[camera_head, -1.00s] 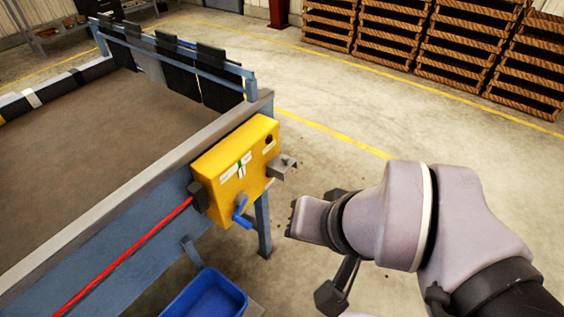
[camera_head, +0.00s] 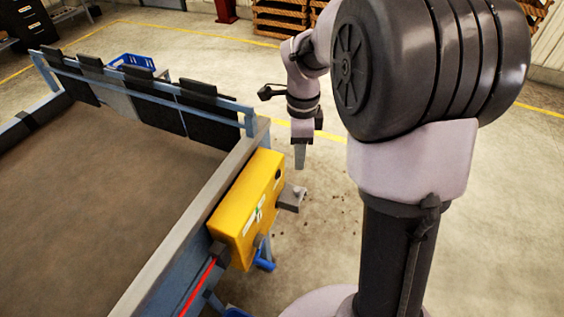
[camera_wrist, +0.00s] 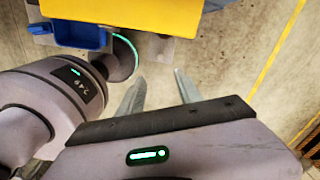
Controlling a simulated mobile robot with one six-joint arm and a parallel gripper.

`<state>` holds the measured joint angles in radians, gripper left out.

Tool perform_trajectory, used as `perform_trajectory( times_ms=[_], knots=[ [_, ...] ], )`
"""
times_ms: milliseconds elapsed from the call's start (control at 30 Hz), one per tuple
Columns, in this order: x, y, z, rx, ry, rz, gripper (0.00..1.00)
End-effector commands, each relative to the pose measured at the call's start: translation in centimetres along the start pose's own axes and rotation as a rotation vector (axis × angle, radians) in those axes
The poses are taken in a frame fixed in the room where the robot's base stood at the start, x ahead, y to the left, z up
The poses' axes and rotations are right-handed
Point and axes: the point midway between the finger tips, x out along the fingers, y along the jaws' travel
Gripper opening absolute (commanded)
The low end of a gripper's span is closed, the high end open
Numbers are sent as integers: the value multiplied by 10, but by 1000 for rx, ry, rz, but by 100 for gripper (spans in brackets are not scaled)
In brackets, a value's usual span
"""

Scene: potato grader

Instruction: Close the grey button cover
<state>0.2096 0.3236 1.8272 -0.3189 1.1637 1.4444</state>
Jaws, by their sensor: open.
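The grey button cover (camera_head: 291,199) sticks out from the right end of the yellow control box (camera_head: 246,212), level with its side, with a small pale knob showing near it. It looks swung out, away from the box. My gripper (camera_head: 300,155) hangs fingers down, beyond and above the cover in the head view, clear of it. In the wrist view my two gripper fingers (camera_wrist: 158,88) are apart with only floor between them.
The box is mounted on the blue frame of the grader table (camera_head: 180,250). A red cable (camera_head: 199,287) and a blue handle (camera_head: 263,263) are at its near side. A blue bin (camera_wrist: 78,32) stands below. Floor (camera_head: 330,200) to the right of the box is open.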

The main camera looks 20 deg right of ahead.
Motion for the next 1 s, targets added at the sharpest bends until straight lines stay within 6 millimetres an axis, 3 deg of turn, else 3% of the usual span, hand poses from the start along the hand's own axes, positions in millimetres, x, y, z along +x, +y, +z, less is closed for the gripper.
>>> perform_trajectory(
  times_ms=[33, 200, 400, 600, 867, 1000],
  knots=[
    [21, 1, 0, -1, 1, 4, 41],
    [74, 1, 0, -2, 0, 4, 41],
    [123, 1, 0, -3, -1, 2, 41],
    [142, 1, 1, -4, -1, 0, 41],
    [142, 0, 1, -4, -1, -1, 41],
    [142, 0, 1, -4, -1, -1, 14]
  ],
)
